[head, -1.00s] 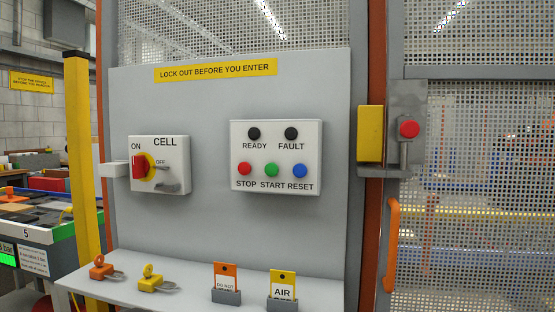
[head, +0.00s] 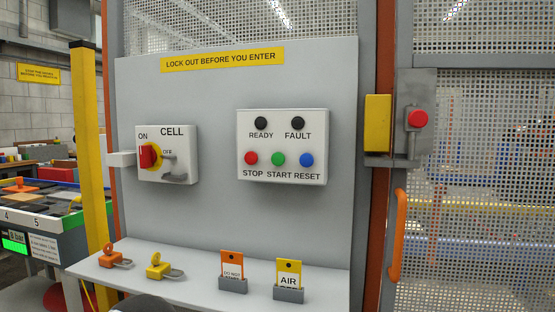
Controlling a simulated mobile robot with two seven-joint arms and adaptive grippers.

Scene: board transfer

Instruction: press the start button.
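The green START button (head: 278,160) is on a white control box (head: 283,120) on the grey panel. The red STOP button (head: 251,158) is to its left and the blue RESET button (head: 306,160) to its right. Above them are the dark READY lamp (head: 261,123) and the dark FAULT lamp (head: 298,124). Neither of my grippers shows in the head view, and nothing covers the START button.
The red CELL switch (head: 150,156) is on the panel's left. A shelf (head: 195,283) below holds an orange padlock (head: 110,254), a yellow padlock (head: 159,267) and two tags in holders. A mesh door (head: 480,200) with an orange handle (head: 398,235) stands right.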

